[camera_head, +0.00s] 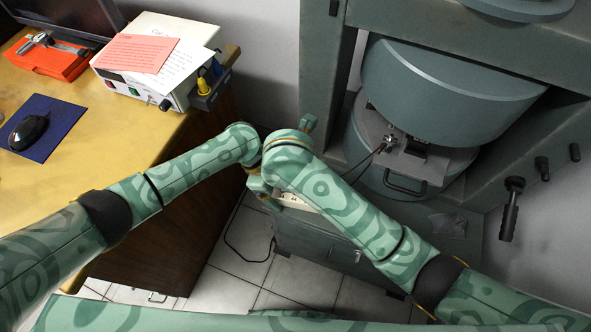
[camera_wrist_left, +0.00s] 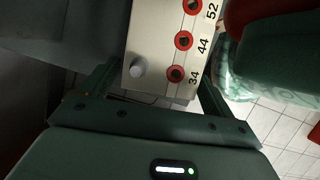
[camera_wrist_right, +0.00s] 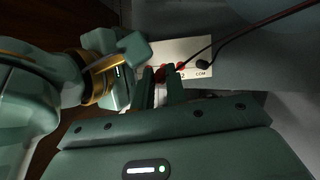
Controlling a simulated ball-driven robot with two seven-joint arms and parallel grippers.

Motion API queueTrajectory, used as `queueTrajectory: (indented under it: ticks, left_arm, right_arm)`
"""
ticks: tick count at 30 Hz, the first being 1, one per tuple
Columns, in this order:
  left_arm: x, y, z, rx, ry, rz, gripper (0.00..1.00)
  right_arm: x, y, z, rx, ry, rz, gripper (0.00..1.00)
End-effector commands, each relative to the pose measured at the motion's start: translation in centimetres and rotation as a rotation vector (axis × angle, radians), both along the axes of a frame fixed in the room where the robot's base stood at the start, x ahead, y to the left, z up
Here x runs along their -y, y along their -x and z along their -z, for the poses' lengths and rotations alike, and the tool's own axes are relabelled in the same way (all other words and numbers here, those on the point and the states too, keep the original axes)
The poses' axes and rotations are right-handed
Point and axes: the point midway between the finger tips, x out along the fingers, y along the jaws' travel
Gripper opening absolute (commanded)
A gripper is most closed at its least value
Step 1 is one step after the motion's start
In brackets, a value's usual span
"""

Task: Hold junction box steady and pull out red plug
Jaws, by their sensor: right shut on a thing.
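The junction box (camera_wrist_left: 157,35) has a cream top with red-ringed sockets marked 34, 44 and 52. It also shows in the right wrist view (camera_wrist_right: 187,49), with a black plug (camera_wrist_right: 204,63) at COM. My left gripper (camera_wrist_left: 160,85) has its fingers apart, one on each side of the box end; contact is unclear. My right gripper (camera_wrist_right: 160,85) is shut on the red plug (camera_wrist_right: 160,75), which is still at the box top and mostly hidden by the fingers. A red lead (camera_wrist_right: 255,28) runs up right from it. In the head view my arms hide most of the box.
The box is on a grey cabinet (camera_head: 318,243) between a wooden desk (camera_head: 90,165) and a large green magnet (camera_head: 440,95). A white instrument (camera_head: 150,85) stands on the desk. My two wrists are close together. Tiled floor (camera_head: 225,290) is open in front.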

Motion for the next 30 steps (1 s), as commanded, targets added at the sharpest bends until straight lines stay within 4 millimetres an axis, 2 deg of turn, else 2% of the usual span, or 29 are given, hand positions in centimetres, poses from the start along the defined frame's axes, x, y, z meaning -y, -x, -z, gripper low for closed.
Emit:
queueTrajectory:
  ticks: [11, 14, 24, 30]
  left_arm:
    - [-0.2, -0.1, -0.4, 0.001, 0.0, 0.0, 0.98]
    - [-0.7, -0.2, -1.7, 0.003, 0.001, 0.0, 0.98]
    - [-3.6, -0.7, -8.7, 0.003, -0.001, 0.001, 0.98]
    - [-4.5, -0.8, -10.8, 0.0, 0.0, 0.0, 0.98]
  right_arm:
    - [0.0, 0.0, 0.0, 0.0, 0.0, 0.0, 0.0]
    - [0.0, 0.0, 0.0, 0.0, 0.0, 0.0, 0.0]
    - [0.0, 0.0, 0.0, 0.0, 0.001, 0.0, 0.0]
    - [0.0, 0.0, 0.0, 0.0, 0.0, 0.0, 0.0]
